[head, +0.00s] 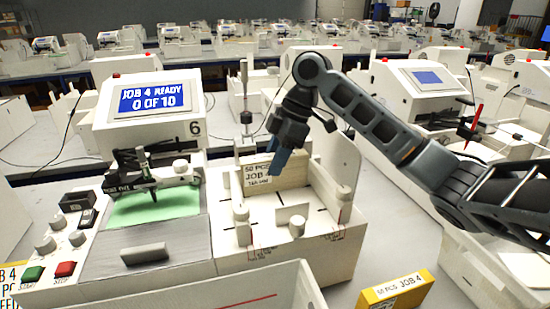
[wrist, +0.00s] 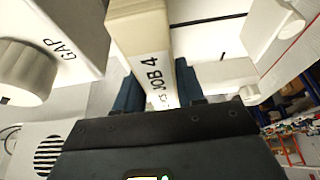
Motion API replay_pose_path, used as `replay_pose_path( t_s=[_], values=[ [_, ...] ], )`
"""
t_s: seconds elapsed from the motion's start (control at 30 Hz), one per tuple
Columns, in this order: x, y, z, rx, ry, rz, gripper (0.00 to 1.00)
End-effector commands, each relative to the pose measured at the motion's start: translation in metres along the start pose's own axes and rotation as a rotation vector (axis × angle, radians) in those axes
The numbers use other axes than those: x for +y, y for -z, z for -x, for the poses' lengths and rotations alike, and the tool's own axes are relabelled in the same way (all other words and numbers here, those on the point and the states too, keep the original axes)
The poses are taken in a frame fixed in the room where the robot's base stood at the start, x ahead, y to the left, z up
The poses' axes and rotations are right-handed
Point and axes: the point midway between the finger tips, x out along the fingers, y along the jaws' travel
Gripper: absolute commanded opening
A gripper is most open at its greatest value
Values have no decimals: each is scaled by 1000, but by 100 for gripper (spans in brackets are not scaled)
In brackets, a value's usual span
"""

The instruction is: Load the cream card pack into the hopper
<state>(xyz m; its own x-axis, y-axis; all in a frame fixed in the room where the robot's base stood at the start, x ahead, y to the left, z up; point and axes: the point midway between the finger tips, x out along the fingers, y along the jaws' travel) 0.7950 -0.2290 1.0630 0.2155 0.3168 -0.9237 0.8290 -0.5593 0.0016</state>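The cream card pack (head: 292,176), with a white JOB 4 label on its end, is at the back of the hopper (head: 322,226), a white open bay with posts and knobs. My gripper (head: 276,162) reaches down onto the pack from above. In the wrist view the pack (wrist: 146,42) lies between the two blue fingers (wrist: 160,88), which appear to press on both its sides. I cannot tell whether the pack touches the hopper floor.
The plotter's screen (head: 152,99) reads JOB 4 READY, 0 OF 10. A green sheet (head: 153,207) lies on the bed left of the hopper. A yellow JOB 4 pack (head: 397,291) lies at the front right. A white bin (head: 308,290) stands in front. A GAP knob (wrist: 25,72) is close at left.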

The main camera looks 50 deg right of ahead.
Motion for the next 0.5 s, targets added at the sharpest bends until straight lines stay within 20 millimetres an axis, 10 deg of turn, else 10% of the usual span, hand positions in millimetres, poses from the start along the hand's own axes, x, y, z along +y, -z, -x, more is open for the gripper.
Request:
replay_pose_path(
  t_s=[0.5],
  values=[
    [1, 0, 1, 0, -3, -1, 64]
  ],
)
